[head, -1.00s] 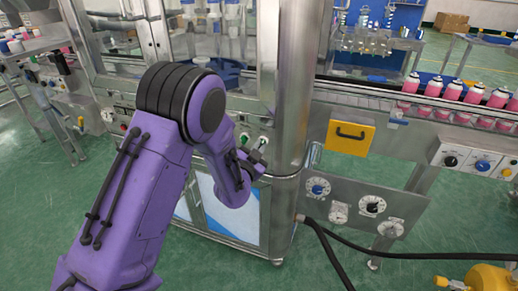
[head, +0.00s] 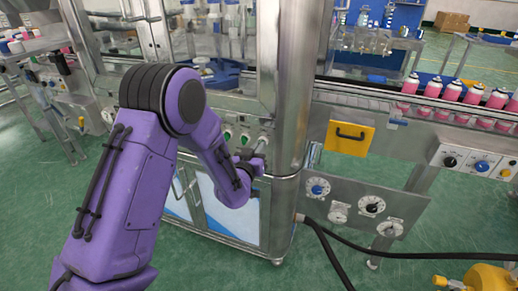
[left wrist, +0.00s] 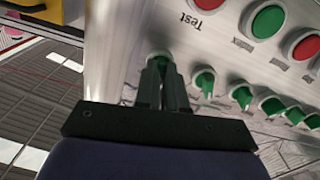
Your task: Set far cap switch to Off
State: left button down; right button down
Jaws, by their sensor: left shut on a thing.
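My left gripper (head: 262,144) is at the front panel of the crimping machine (head: 222,110), close to its steel corner post. In the left wrist view its two dark fingers (left wrist: 161,68) are shut on a green switch knob (left wrist: 160,57), the end one of a row. The fingers hide most of this knob, so its setting cannot be told. Other green switch knobs (left wrist: 203,84) continue the row to the right. In the head view, green knobs (head: 228,134) show left of the gripper. No label reading far cap is legible. My right gripper is not in view.
Green (left wrist: 268,21) and red (left wrist: 305,46) push buttons sit near the knobs, by an upside-down "Test" label. The steel post (head: 284,90) stands just right of the gripper. Beyond it are a yellow box (head: 349,138), a dial panel (head: 352,203) and pink cans (head: 452,91).

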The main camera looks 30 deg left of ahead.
pick_arm(q)
jog(key=shift+n, duration=2)
jog(key=c, duration=1.2)
grip_release()
jog(key=b+v, duration=0.1)
jog(key=v, duration=0.9)
jog(key=shift+s+d+b, duration=0.1)
jog(key=shift+s+b, duration=0.1)
jog(key=shift+b, duration=0.15)
